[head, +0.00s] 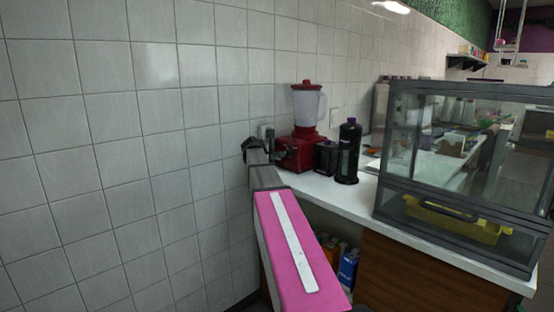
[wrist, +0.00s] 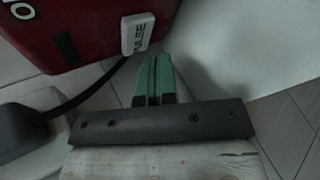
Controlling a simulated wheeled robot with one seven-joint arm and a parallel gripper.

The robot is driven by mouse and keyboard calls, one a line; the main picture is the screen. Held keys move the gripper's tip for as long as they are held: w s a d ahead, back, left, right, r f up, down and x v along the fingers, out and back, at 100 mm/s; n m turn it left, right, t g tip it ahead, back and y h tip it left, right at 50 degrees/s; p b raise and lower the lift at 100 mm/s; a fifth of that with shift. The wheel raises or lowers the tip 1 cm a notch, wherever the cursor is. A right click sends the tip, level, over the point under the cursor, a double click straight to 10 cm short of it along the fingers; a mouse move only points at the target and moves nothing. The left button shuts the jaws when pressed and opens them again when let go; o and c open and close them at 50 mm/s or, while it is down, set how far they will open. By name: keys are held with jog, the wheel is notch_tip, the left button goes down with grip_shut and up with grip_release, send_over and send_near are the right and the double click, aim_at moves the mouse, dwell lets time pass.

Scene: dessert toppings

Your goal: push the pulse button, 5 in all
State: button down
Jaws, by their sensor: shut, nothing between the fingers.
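The red blender (head: 298,155) stands on the white counter against the tiled wall, with its clear jug and red lid upright on its base. In the wrist view its red base (wrist: 75,25) fills the upper left. The white pulse button (wrist: 137,34), marked PULSE, sticks out at the base's right edge. My gripper (wrist: 158,60) has its green fingers shut together and empty. In the picture their tips lie just below and right of the button. I cannot tell whether they touch it. In the head view my gripper is at the blender's left side, its fingers too small to make out.
A dark cable (wrist: 90,90) runs from the base to a white fixture at left. Black containers (head: 348,152) stand right of the blender. A glass display case (head: 455,165) takes up the counter's right end. The tiled wall (head: 120,170) is close on the left.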

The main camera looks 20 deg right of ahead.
jog(key=shift+s+a, duration=0.3)
jog(key=shift+a, duration=0.5)
jog(key=shift+s+a, duration=0.3)
jog(key=shift+a, duration=0.45)
jog(key=shift+s+a, duration=0.3)
jog(key=shift+a, duration=0.5)
